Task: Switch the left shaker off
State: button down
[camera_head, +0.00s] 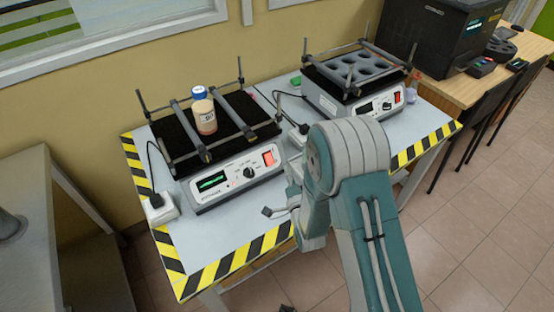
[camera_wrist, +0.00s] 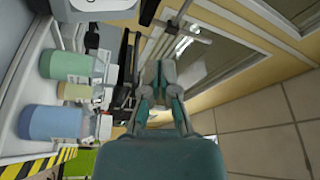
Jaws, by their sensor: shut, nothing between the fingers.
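The left shaker (camera_head: 226,182) stands on the table with a black platform and clamp bars. Its front has a lit green display (camera_head: 211,181), a black knob (camera_head: 249,172) and a red switch (camera_head: 268,158) at the right end. A bottle with a blue cap (camera_head: 204,112) stands upright between the bars. My gripper (camera_head: 268,211) is small in the head view, in front of the shaker and below the red switch, seemingly apart from it. In the wrist view my gripper (camera_wrist: 160,72) is shut and empty. The left shaker cannot be made out there.
A right shaker (camera_head: 357,105) with a holed rack stands further back, its display dark. A white power adapter (camera_head: 161,207) sits left of the left shaker. The table has a yellow-black striped edge (camera_head: 225,266). The wrist view shows green (camera_wrist: 65,65) and blue (camera_wrist: 48,122) bottles.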

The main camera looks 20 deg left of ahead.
aim_at(271, 158)
jog(key=shift+a, duration=0.15)
jog(key=shift+f, duration=0.1)
jog(key=shift+w+a+f, duration=2.35)
jog(key=shift+a+f, duration=0.05)
jog(key=shift+a, duration=0.1)
jog(key=shift+w+a+f, duration=0.1)
jog(key=shift+w+a, duration=0.1)
jog(key=shift+a, duration=0.05)
jog(key=shift+w+a+f, duration=0.15)
jog(key=shift+a+f, duration=0.05)
jog(key=shift+f, duration=0.05)
dwell(0.4)
jog(key=shift+s+d+r, duration=0.4)
jog(key=shift+d+r, duration=0.05)
jog(key=shift+d, duration=0.05)
